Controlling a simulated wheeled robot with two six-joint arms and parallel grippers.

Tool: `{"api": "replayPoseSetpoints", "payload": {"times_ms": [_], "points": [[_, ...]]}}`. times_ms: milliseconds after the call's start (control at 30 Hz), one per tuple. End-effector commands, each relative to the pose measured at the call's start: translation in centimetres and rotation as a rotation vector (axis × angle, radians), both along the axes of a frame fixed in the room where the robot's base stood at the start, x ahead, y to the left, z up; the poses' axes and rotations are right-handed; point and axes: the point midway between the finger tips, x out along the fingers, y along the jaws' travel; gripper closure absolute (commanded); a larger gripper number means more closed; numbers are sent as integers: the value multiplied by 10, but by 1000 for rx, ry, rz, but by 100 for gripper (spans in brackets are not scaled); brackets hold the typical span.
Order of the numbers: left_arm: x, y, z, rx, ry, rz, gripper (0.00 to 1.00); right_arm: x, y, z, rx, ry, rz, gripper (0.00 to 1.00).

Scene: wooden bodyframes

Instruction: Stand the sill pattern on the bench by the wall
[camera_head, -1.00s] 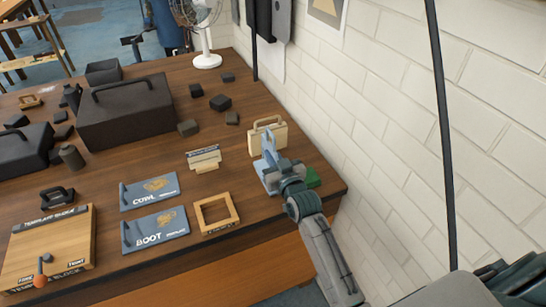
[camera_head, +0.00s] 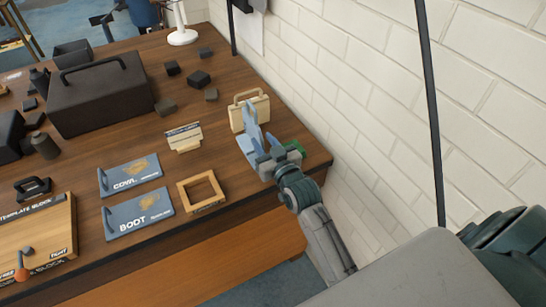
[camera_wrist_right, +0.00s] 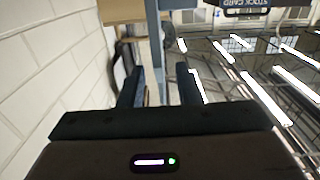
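The sill pattern is a light blue piece (camera_head: 249,117) in the head view, at the bench's right end by the wall. Its tall part rises in front of a pale wooden case-shaped piece; a lower blue part (camera_head: 240,150) lies at its left. My right gripper (camera_head: 262,143) is just on the near side and hides part of it. In the right wrist view, my gripper's dark fingers (camera_wrist_right: 160,88) are apart. A blue-grey upright bar (camera_wrist_right: 155,40), probably the pattern, shows between them with a gap. My left gripper is not in view.
The wooden piece with a handle (camera_head: 262,107) stands close behind. A wooden square frame (camera_head: 183,197), the boot template (camera_head: 150,215) and the cowl template (camera_head: 130,175) lie left. The white brick wall (camera_head: 390,110) bounds the right.

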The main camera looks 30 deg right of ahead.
Motion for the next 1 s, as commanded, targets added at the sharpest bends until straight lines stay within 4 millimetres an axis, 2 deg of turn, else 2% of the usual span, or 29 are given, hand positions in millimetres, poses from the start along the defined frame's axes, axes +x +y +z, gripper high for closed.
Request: {"api": "replayPoseSetpoints", "payload": {"times_ms": [100, 300, 433, 767, 867, 967, 1000], "points": [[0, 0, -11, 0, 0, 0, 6, -26, -1, -4, -2, 0, 0, 69], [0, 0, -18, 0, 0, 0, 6, -54, -2, -2, -1, 0, 1, 69], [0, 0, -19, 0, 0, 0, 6, -61, -2, 0, -1, -1, 1, 69], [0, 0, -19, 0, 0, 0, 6, -62, -2, 0, -1, 2, 1, 69], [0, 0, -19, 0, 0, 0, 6, -65, -3, -14, -7, 49, 1, 69], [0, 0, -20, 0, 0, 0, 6, -75, -5, -48, -20, 167, 3, 69], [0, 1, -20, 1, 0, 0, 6, -81, -6, -65, -26, 230, 3, 69]]}}
